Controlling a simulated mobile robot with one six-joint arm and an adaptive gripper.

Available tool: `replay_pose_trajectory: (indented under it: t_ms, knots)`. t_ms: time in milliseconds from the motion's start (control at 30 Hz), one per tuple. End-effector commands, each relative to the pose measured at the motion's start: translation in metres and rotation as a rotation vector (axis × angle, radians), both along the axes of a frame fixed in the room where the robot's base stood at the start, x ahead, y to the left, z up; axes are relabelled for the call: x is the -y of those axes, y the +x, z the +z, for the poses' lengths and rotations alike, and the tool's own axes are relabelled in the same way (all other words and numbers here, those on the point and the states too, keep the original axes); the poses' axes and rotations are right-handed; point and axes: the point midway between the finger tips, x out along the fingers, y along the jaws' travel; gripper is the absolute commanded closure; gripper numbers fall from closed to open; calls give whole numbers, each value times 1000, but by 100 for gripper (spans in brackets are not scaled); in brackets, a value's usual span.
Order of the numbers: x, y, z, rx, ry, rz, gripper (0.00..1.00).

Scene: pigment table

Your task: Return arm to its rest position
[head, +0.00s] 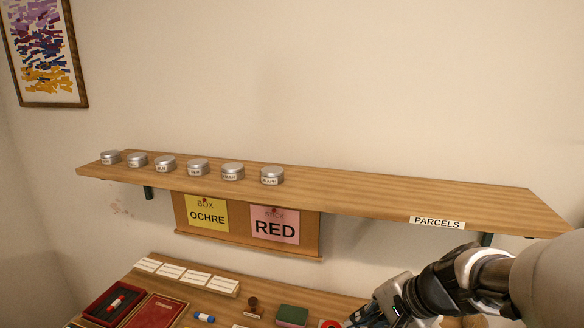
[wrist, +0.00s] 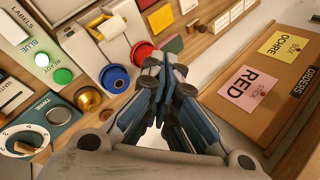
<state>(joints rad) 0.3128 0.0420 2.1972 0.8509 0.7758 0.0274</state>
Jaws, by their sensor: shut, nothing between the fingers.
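My gripper (wrist: 163,88) shows in the wrist view with its fingers together and nothing between them. It hangs over the table. In the head view my gripper (head: 366,317) is at the bottom edge, partly cut off, beside a red round item (head: 331,324). My arm comes in from the lower right, below the right part of the shelf (head: 400,198).
Several lidded tins (head: 197,167) stand on the shelf's left half. An orders board (wrist: 222,112) carries OCHRE (wrist: 284,47) and RED (wrist: 248,88) notes. The table holds an open red-lined box (head: 104,304), a stamp (head: 253,307), a blue-rimmed bowl (wrist: 115,78) and a dial (wrist: 38,135).

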Motion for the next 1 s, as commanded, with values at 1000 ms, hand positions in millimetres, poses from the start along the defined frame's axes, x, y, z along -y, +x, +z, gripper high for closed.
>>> replay_pose_trajectory:
  t_ms: [1000]
  knots:
    - [2, -210, 40, 154, -792, 749, 100]
